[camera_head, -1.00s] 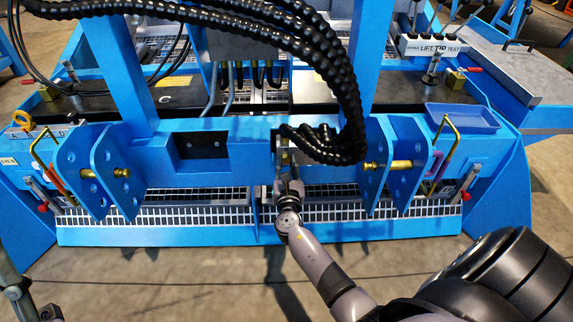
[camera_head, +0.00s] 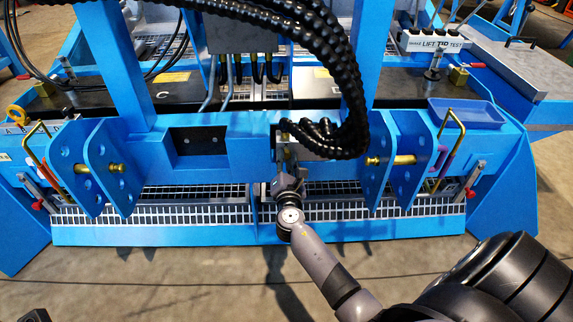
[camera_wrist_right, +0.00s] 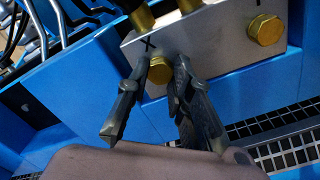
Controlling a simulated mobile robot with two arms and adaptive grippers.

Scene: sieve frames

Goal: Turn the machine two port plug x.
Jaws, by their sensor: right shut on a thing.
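The machine's grey metal block (camera_wrist_right: 222,42) carries two brass plugs, one at the left under a dark X mark and one at the right. The plug x (camera_wrist_right: 158,74) sits between the fingers of my right gripper (camera_wrist_right: 163,66), which is shut on it. The other brass plug (camera_wrist_right: 265,30) is apart from the fingers. In the head view my right gripper (camera_head: 288,166) reaches up to the block at the middle of the blue crossbeam; the plugs are hidden there.
Black ribbed hoses (camera_head: 345,75) hang just above the block, and brass fittings (camera_wrist_right: 188,4) sit close above plug x. Blue lug plates (camera_head: 95,165) stand to the left and others (camera_head: 408,165) to the right. A metal grating (camera_head: 200,213) runs below.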

